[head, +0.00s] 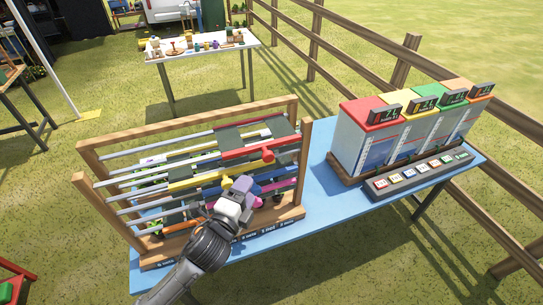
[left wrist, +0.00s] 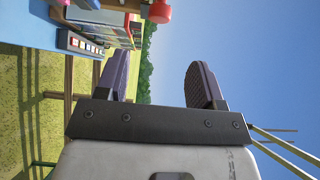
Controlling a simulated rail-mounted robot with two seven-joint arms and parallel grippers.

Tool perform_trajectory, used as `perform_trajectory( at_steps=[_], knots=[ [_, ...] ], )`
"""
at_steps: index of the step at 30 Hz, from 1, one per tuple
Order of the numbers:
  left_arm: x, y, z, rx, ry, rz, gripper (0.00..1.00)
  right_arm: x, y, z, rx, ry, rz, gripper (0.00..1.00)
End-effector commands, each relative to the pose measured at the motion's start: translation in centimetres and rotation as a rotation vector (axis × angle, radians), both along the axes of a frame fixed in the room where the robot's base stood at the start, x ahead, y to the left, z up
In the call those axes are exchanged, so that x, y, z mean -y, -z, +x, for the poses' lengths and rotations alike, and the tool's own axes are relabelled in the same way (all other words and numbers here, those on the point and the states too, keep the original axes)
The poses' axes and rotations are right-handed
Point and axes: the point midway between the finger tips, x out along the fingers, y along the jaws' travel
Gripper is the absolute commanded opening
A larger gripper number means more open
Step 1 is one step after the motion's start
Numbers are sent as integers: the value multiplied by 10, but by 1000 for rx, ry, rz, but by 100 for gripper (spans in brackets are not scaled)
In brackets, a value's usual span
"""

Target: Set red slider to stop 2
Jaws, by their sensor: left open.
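The rack (head: 192,129) is a wooden frame with several silver rails, standing on the blue table. The red slider (head: 243,154) is a red bar on an upper rail, towards the right side, with a round red knob facing me. My left gripper (head: 238,190) is in front of the rack, below the red slider and apart from it. In the left wrist view the left gripper (left wrist: 160,78) is open, with nothing between its two dark fingers. The red knob (left wrist: 160,12) shows at the top edge there, beyond the fingers. My right gripper is not seen.
Yellow (head: 195,182), blue and pink sliders sit on lower rails, partly hidden by my left arm. Colour-topped boxes (head: 369,138) and a row of buttons (head: 423,172) stand at the right of the blue table (head: 318,211). A wooden fence (head: 403,62) runs behind.

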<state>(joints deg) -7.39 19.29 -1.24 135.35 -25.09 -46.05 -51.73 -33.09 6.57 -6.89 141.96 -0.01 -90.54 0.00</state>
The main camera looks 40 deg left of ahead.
Motion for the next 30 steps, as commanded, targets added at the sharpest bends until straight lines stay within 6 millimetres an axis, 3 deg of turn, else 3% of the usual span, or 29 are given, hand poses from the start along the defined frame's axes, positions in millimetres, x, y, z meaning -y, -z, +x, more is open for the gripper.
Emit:
perform_trajectory(
  at_steps=[5,18,30],
  knots=[
    [-5,-2,20,-3,-1,11,62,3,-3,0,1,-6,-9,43],
    [-26,-1,96,-5,-2,7,62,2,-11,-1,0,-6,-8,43],
    [-34,0,129,-6,-1,6,62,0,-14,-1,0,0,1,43]
  ],
)
